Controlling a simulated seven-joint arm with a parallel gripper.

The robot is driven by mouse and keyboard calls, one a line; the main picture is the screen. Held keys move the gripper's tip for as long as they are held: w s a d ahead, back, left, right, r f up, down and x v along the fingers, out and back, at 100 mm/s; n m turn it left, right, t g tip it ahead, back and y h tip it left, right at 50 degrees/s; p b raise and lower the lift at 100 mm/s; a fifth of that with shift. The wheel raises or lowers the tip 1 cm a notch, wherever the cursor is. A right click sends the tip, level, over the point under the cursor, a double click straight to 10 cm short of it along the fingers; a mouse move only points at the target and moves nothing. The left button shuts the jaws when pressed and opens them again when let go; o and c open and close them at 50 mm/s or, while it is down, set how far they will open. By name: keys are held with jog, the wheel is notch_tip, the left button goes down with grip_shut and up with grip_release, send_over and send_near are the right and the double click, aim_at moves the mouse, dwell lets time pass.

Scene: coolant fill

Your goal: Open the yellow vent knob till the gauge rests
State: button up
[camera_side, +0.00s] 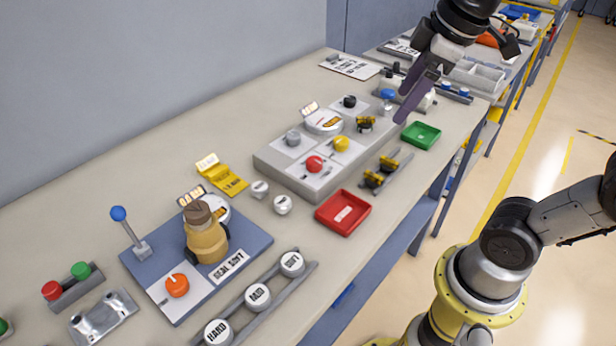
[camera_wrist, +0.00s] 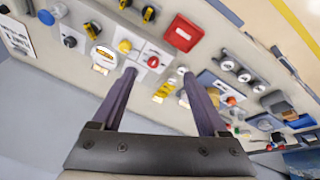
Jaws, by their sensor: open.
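The yellow vent knob (camera_side: 341,144) stands on the light grey panel in the middle of the bench. It also shows in the wrist view (camera_wrist: 124,46), just beyond the left finger's tip. The round white gauge (camera_side: 324,121) sits beside it; in the wrist view the gauge (camera_wrist: 103,55) is left of the knob. Its needle is too small to read. My gripper (camera_side: 403,115) is above the bench, right of the panel in the side view, apart from the knob. In the wrist view my gripper (camera_wrist: 160,73) has its two purple fingers wide apart with nothing between them.
A red knob (camera_side: 314,164), a grey knob (camera_side: 293,137) and a black knob (camera_side: 349,101) share the panel. A red tray (camera_side: 343,213) and a green tray (camera_side: 421,135) lie near the bench edge. A blue board (camera_side: 250,240) with a brown-capped bottle (camera_side: 205,237) is at the left.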

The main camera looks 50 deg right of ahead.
jog(key=s+a+f+m+t, duration=0.1)
jog(key=s+f+m, duration=0.4)
jog(key=s+f, duration=0.1)
jog(key=shift+s+f, duration=0.4)
jog(key=shift+f, duration=0.5)
